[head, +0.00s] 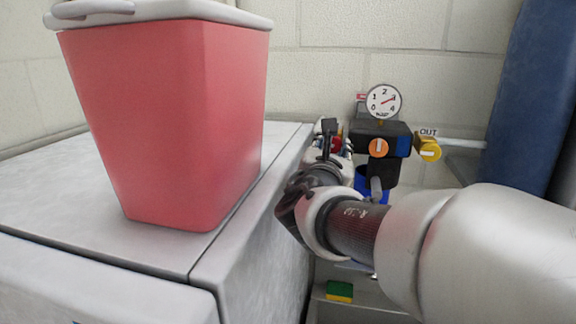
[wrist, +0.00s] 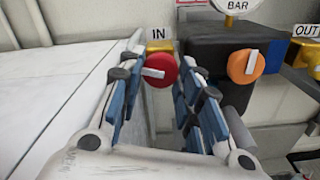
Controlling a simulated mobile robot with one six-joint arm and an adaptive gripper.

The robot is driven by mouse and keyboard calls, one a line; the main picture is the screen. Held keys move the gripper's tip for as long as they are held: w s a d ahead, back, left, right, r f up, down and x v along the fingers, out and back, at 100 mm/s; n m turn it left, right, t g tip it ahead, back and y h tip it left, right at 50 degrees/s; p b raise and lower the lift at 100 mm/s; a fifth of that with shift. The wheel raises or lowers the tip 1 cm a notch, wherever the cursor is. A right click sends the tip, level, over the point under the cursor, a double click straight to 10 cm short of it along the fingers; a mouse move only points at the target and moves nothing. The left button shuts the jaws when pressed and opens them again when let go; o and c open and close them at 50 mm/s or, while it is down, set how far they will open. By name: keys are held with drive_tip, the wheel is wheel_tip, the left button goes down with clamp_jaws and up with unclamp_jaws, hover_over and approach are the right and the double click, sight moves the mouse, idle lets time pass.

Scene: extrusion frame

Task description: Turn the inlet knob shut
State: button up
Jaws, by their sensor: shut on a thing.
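The red inlet knob (wrist: 159,69) sits under the IN label in the wrist view, on a brass fitting (wrist: 160,46). Its white pointer lies nearly level, toward the left. My gripper (wrist: 157,72) has its two fingers on either side of the knob and is shut on it. In the head view, my gripper (head: 330,140) is at the left of the black regulator block (head: 378,130), and only a bit of the red knob (head: 336,143) shows behind it.
An orange knob (wrist: 246,65) is on the block's front, right of my fingers. A gauge (head: 384,101) stands above it, and a yellow OUT knob (head: 429,150) is at right. A white cabinet (head: 250,235) bearing a red bin (head: 170,120) is close on the left.

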drive_tip(key=m+b, duration=0.1)
drive_tip(key=b, duration=0.1)
drive_tip(key=m+b, duration=0.2)
drive_tip(key=b, duration=0.1)
drive_tip(key=shift+f+m+b, duration=0.25)
drive_tip(key=shift+m+b, duration=0.05)
drive_tip(key=shift+m, duration=0.1)
drive_tip(key=m+b, duration=0.4)
drive_tip(key=b, duration=0.2)
drive_tip(key=shift+m, duration=0.3)
drive_tip(key=shift+r+m+b, duration=0.15)
drive_tip(key=shift+m+b, duration=1.4)
drive_tip(key=shift+r+m+b, duration=0.15)
drive_tip(key=shift+m+b, duration=1.4)
drive_tip(key=shift+a+r, duration=0.1)
drive_tip(key=o, duration=1)
drive_tip(key=shift+o, duration=0.2)
